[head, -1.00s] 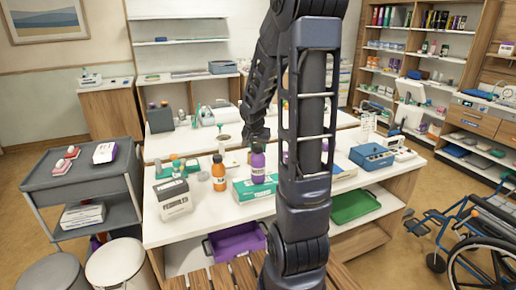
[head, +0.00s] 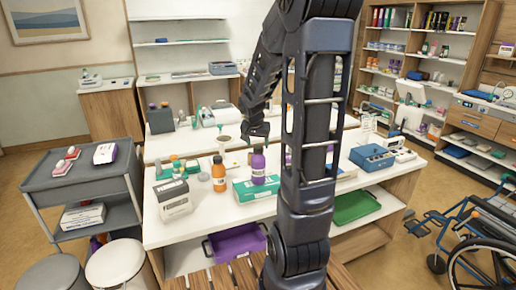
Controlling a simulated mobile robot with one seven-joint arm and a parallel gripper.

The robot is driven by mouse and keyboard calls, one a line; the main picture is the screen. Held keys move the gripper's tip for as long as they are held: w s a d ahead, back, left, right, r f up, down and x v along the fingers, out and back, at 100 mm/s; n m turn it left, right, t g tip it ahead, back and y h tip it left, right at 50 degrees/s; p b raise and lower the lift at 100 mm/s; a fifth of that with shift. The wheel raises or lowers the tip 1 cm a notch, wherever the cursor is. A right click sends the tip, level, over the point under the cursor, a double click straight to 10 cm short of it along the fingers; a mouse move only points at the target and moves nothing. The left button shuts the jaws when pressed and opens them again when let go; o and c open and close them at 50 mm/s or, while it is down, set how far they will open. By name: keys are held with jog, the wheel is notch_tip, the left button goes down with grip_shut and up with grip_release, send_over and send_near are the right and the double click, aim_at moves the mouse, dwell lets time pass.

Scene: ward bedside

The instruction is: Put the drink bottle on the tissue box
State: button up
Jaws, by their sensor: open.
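A purple bottle (head: 258,168) with a dark cap stands upright, and its base appears to rest on a teal and white box (head: 256,189), which looks like the tissue box. An orange bottle (head: 219,174) with a dark cap stands upright on the table to the left of that box. Which bottle is the drink bottle I cannot tell from the labels. My gripper (head: 256,138) is open, just above and behind the purple bottle's cap. It appears apart from the bottle, and its fingertips are small and hard to make out.
A white and grey box (head: 174,200) stands at the table's front left, with small items behind it. A blue device (head: 372,157) is on the right. A purple bin (head: 236,243) and green tray (head: 356,207) sit below. My arm hides the table's middle right.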

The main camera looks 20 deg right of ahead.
jog(key=v, duration=0.9)
jog(key=s+a+r+n+y, duration=0.1)
jog(key=s+a+r+n, duration=0.1)
jog(key=s, duration=0.8)
jog(key=s+a+r+n+y, duration=0.1)
jog(key=s+a+n, duration=0.3)
jog(key=s, duration=0.7)
jog(key=shift+r+n+t+y, duration=0.4)
jog(key=shift+r+n, duration=0.1)
jog(key=shift+a, duration=0.1)
